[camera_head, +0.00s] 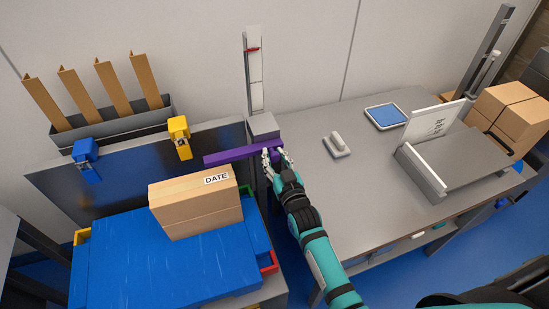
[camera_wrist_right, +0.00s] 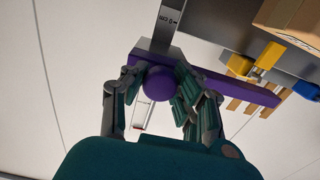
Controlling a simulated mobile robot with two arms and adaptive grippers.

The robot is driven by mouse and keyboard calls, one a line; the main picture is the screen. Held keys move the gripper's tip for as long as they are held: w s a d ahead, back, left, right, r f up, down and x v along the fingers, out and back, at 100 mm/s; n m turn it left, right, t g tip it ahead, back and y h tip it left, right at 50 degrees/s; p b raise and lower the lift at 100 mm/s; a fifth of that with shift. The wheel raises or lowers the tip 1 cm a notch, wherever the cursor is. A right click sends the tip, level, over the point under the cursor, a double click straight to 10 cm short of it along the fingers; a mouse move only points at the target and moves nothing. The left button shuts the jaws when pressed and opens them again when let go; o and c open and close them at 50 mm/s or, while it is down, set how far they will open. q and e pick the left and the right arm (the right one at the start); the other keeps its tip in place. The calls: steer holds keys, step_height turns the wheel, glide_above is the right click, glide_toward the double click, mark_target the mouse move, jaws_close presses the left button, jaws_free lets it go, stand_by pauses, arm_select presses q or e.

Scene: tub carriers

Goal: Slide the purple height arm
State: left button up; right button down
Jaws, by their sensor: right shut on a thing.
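The purple height arm (camera_head: 228,155) reaches out to the left from a grey block (camera_head: 263,126) at the foot of an upright scale post (camera_head: 254,75) with a red marker. My right gripper (camera_head: 275,153) is at the right end of the arm, its fingers closed around the arm's purple knob. In the right wrist view my right gripper (camera_wrist_right: 156,98) has fingers on both sides of the round purple knob (camera_wrist_right: 158,87), and the arm's bar (camera_wrist_right: 238,89) runs off to the right. My left gripper is not in view.
A cardboard box marked DATE (camera_head: 190,207) sits on a blue surface (camera_head: 150,260) below the arm's left end. Blue (camera_head: 84,150) and yellow (camera_head: 180,137) clips are on the dark panel (camera_head: 125,170). The grey table (camera_head: 360,200) holds a tablet (camera_head: 385,116) and a small device (camera_head: 337,145).

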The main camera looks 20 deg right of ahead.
steer(key=shift+w+r, duration=0.15)
steer(key=shift+r, duration=0.3)
steer(key=c, duration=1.2)
jaws_free()
steer(key=shift+r, duration=0.1)
steer(key=shift+c, duration=0.2)
steer(key=o, duration=0.3)
steer(key=shift+f, duration=0.2)
steer(key=shift+s+f, duration=0.15)
steer(key=shift+s, duration=0.45)
steer(key=s, duration=1.1)
steer(key=shift+d, duration=0.15)
